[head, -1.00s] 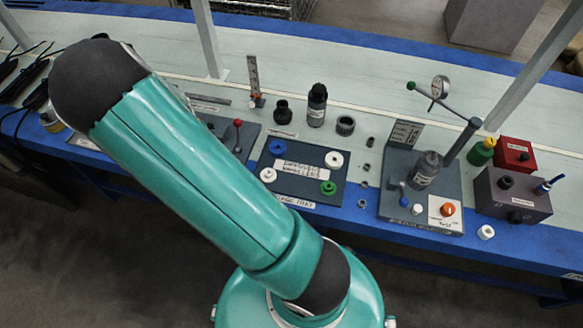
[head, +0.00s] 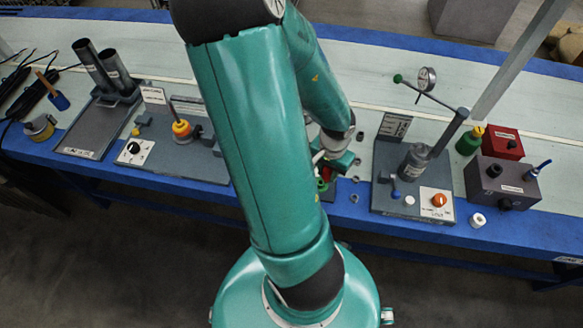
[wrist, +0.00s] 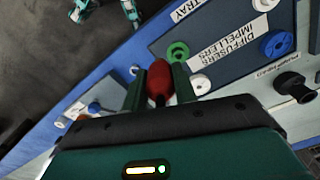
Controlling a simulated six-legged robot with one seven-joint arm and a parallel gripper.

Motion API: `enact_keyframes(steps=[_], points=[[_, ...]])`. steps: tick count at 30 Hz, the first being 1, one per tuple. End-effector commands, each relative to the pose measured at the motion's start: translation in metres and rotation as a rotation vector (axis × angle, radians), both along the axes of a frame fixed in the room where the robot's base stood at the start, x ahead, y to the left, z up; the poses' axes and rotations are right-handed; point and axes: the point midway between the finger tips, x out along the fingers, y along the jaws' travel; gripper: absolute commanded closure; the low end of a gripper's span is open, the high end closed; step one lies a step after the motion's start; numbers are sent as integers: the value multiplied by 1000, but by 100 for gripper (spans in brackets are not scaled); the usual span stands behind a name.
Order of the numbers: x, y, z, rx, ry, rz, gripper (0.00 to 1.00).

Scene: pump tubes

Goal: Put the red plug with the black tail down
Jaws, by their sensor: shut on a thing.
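The red plug (wrist: 159,82) is between the two fingers of my gripper (wrist: 158,86) in the wrist view, and the fingers are shut on it. In the head view my gripper (head: 330,172) is over the workbench beside the green ring, and a bit of red shows there. My arm hides much of that spot. I cannot tell whether the plug touches the surface below.
The dark diffusers and impellers tray (wrist: 232,66) holds a green ring (wrist: 178,52), a white ring (wrist: 201,84) and a blue ring (wrist: 277,44). A black fitting (wrist: 292,84) stands beside it. A gauge stand (head: 400,205) is to the right.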

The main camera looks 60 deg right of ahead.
Motion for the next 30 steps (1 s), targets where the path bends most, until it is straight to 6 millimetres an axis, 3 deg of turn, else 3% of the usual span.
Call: enact_keyframes(steps=[10,16,26,30], points=[[78,-1,-34,-2,5,12,100],[108,-2,-68,0,5,8,100],[133,-2,-99,0,2,8,100],[132,-2,-120,1,3,5,100]])
